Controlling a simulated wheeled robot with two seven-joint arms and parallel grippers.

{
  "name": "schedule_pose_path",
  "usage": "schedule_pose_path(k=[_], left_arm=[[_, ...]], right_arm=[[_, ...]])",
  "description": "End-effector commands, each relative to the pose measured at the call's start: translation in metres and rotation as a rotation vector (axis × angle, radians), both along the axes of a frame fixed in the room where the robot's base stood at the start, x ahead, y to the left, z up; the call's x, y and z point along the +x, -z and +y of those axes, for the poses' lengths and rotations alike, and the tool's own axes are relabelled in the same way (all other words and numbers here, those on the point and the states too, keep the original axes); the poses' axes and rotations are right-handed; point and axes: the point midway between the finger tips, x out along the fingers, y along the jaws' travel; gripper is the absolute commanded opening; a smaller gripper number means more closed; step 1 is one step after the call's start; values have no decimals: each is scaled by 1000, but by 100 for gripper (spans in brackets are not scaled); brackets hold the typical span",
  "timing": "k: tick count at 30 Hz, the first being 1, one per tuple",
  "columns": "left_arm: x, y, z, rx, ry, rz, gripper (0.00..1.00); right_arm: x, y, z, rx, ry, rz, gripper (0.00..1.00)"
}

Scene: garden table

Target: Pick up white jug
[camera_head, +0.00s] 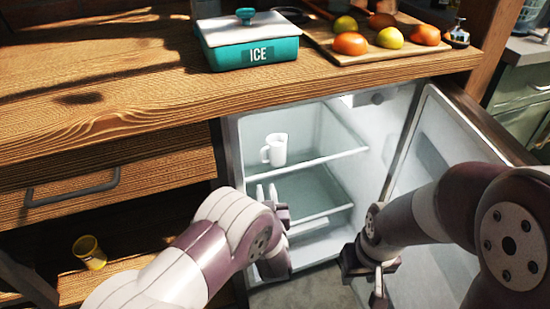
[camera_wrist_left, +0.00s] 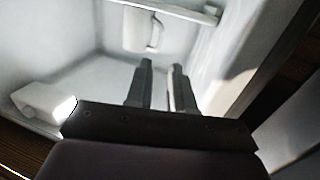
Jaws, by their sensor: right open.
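The white jug (camera_head: 275,149) stands upright on the upper shelf of the open fridge, its handle toward the left. It also shows upside down at the top of the left wrist view, as a white jug (camera_wrist_left: 141,29) with its handle on the right. My left gripper (camera_head: 267,191) is at the fridge opening, below and in front of the jug. In the left wrist view the fingers of my left gripper (camera_wrist_left: 162,66) are apart with nothing between them, and do not touch the jug. My right gripper (camera_head: 366,277) is open and empty near the open door.
The fridge door (camera_head: 425,150) stands open on the right, close to my right arm. The upper shelf (camera_head: 320,158) has free room around the jug. A teal ICE box (camera_head: 240,52) and a fruit board (camera_head: 375,58) are on the counter above. A yellow cup (camera_head: 90,252) is at lower left.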

Motion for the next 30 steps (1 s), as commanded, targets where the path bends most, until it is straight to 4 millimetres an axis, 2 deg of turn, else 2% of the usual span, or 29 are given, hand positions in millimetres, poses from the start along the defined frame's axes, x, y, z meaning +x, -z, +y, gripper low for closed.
schedule_pose_path(k=[6,11,17,19,22,28,30], left_arm=[[47,1,6,-1,-15,-31,22],[70,-1,7,-1,-12,-29,22],[104,7,7,-1,-11,-30,22],[115,4,8,-2,-11,-29,22],[124,1,8,0,-10,-27,22],[124,-1,8,1,-9,-26,22],[124,-1,8,1,-9,-26,0]], right_arm=[[0,24,0,0,0,1,43],[0,31,0,0,0,1,43],[0,59,0,0,0,1,43],[0,62,0,0,0,1,43],[0,63,0,0,0,1,43],[0,61,0,0,0,1,43],[0,61,0,0,0,1,43]])
